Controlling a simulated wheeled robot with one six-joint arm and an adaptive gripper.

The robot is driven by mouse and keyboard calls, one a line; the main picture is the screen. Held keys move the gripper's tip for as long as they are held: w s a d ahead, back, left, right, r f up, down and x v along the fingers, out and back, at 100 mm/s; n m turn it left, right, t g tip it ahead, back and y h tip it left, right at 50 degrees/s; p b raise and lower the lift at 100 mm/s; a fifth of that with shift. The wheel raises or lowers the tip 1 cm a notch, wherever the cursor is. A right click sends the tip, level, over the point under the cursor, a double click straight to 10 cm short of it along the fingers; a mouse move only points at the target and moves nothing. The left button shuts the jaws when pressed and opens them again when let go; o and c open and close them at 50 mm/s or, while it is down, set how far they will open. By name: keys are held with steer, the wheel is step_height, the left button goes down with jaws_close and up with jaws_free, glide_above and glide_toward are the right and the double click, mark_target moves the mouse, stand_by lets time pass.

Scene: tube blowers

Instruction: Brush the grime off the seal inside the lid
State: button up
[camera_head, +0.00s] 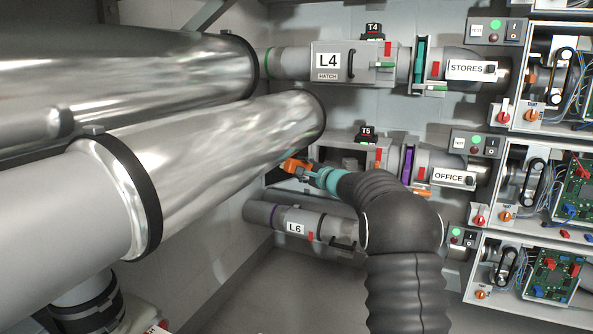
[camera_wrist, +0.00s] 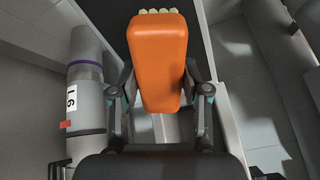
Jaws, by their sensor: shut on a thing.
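My gripper (camera_head: 312,172) is shut on an orange brush (camera_head: 296,166), in front of the left end of the middle box, under the T5 tag. In the wrist view the brush's broad orange handle (camera_wrist: 158,55) sits between both fingers of my gripper (camera_wrist: 160,85). Its pale bristle tufts (camera_wrist: 157,11) point away from me at the top. The middle box (camera_head: 352,158) shows a dark opening at its front. Its lid seems to hang behind my gripper, and I cannot clearly make out the lid, its seal or any grime. I cannot tell whether the bristles touch anything.
The closed L4 hatch box (camera_head: 328,62) is above, and the L6 tube (camera_head: 295,222) runs below; it also shows in the wrist view (camera_wrist: 88,100). Large shiny pipes (camera_head: 220,125) fill the left. Open control boxes (camera_head: 545,180) with wires and circuit boards line the right.

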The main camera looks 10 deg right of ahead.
steer(key=shift+w+d, duration=0.2)
steer(key=shift+d, duration=0.2)
steer(key=shift+a, duration=0.15)
steer(key=shift+s+a, duration=0.45)
steer(key=shift+a, duration=0.2)
steer(key=shift+s+a, duration=0.4)
steer(key=shift+a, duration=0.25)
steer(key=shift+s+a, duration=0.45)
steer(key=shift+a, duration=0.4)
steer(key=shift+s+a, duration=0.4)
steer(key=shift+a, duration=0.45)
steer(key=shift+s+a, duration=0.45)
steer(key=shift+a, duration=0.4)
steer(key=shift+d+v, duration=0.2)
steer(key=shift+v, duration=1.25)
steer(key=shift+d+v, duration=0.2)
steer(key=shift+v, duration=1.3)
steer(key=shift+d+f, duration=0.1)
